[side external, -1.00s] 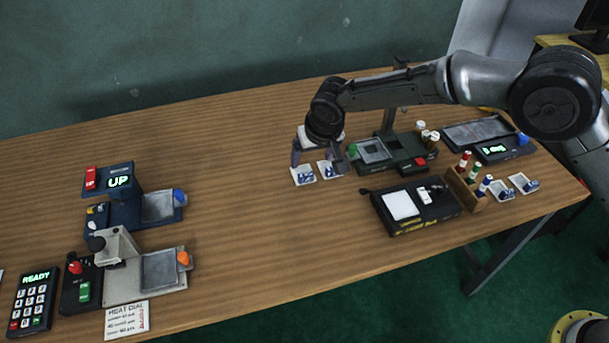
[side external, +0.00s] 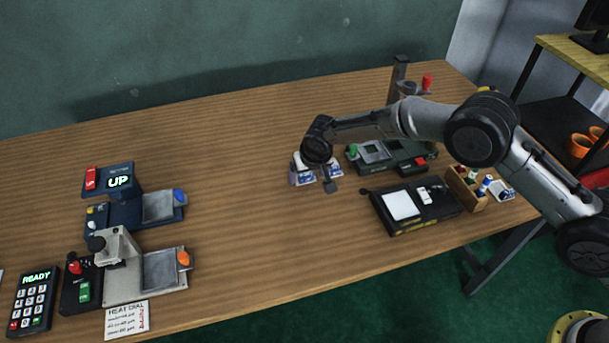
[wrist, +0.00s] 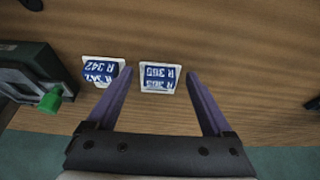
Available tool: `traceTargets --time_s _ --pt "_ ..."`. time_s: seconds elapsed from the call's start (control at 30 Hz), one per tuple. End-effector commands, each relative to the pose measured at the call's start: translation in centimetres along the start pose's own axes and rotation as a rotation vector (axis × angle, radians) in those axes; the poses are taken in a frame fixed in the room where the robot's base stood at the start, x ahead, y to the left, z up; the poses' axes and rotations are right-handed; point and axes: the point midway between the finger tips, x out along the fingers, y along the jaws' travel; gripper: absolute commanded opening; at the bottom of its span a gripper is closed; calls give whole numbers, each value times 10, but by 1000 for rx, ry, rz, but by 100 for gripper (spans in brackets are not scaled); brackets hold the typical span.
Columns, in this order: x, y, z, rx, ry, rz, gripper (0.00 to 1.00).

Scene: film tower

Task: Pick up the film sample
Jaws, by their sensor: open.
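Two small white trays with blue-and-white labelled pieces, apparently the film samples, lie on the table. In the wrist view, the left piece (wrist: 98,71) reads "R 342". The right piece (wrist: 160,78) carries two labels, the upper reading roughly "R 380". My gripper (wrist: 159,73) is open and empty, its purple fingers on either side of the right tray in the picture. I cannot tell the height of the fingertips above it. In the side view my gripper (side external: 312,180) hangs over the trays and partly hides them.
A dark green device (side external: 395,155) with a green knob stands close right of the trays. A black box with a white panel (side external: 402,205) lies in front, a wooden rack (side external: 463,188) beyond it. Blue and beige machines stand far left. The table's middle is clear.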

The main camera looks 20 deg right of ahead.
Motion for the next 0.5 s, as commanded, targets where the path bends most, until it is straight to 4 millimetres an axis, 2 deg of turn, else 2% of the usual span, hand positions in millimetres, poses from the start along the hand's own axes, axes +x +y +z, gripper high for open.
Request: traceTargets --time_s 0.2,0.5 --pt "0 0 0 0 0 0 85" --pt "0 0 0 0 0 0 31"
